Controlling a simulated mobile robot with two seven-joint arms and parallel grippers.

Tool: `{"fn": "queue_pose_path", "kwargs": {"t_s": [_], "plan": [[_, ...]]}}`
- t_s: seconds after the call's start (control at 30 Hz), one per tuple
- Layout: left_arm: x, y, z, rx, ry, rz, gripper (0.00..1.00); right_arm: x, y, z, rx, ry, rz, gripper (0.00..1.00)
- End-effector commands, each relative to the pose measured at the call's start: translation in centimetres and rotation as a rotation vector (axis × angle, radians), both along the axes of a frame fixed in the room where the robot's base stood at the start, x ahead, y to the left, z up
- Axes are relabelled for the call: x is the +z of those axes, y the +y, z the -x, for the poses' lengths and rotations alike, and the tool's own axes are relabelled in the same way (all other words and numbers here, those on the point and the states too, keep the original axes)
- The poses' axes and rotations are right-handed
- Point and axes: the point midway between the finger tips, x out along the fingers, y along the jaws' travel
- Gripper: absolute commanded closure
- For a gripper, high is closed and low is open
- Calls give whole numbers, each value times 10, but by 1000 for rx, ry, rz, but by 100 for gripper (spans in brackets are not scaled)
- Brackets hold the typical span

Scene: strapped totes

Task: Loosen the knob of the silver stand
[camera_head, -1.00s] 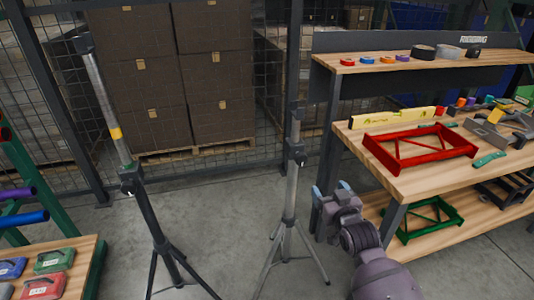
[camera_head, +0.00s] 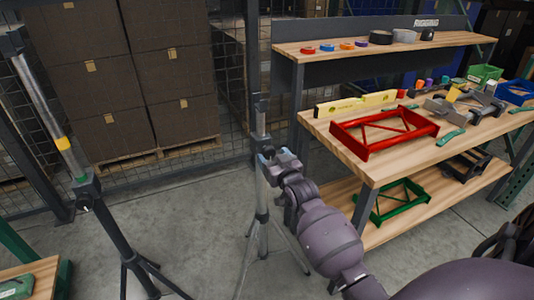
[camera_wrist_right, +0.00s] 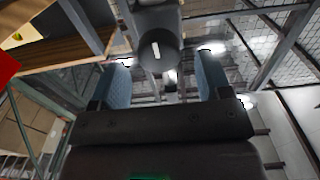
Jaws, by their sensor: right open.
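The silver stand (camera_head: 261,195) stands upright in the middle of the head view, left of the workbench, on splayed tripod legs. Its dark collar is partly covered by my right gripper (camera_head: 267,154), which is up against that height of the pole. In the right wrist view the dark round knob (camera_wrist_right: 157,50) with a white mark faces the camera. It lies just ahead of the gap between the two blue fingers of the right gripper (camera_wrist_right: 165,75), which are wide apart and hold nothing. I cannot tell whether the fingers flank the knob. My left gripper is out of view.
A darker tripod stand (camera_head: 100,215) with a yellow band stands to the left. The wooden workbench (camera_head: 345,140), with a red frame (camera_head: 383,133) on it, is close on the right of my arm. A mesh fence and stacked boxes (camera_head: 130,75) are behind.

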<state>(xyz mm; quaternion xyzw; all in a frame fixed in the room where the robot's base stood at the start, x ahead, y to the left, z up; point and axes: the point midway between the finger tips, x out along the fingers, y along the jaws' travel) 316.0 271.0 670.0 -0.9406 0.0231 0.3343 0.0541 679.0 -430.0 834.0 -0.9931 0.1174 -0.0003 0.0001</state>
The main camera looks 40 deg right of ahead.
Motion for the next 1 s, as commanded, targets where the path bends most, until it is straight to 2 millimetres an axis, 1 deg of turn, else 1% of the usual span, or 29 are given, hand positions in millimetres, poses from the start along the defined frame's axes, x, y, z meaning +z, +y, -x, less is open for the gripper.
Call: {"fn": "queue_pose_path", "kwargs": {"t_s": [0.03, 0.1, 0.3, 0.67, 0.9, 1.0], "plan": [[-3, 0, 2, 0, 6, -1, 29, -3, -2, -7, 0, 3, 0, 29], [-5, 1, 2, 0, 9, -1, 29, -3, -4, -15, 0, 3, 1, 29], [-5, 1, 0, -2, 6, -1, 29, -1, -7, -30, 0, 2, 1, 29], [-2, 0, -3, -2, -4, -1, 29, 0, -8, -33, -1, 1, 0, 29], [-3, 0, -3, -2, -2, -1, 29, 0, -8, -33, 0, 1, 1, 66], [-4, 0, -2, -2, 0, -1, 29, 0, -8, -33, 0, 1, 1, 78]]}}
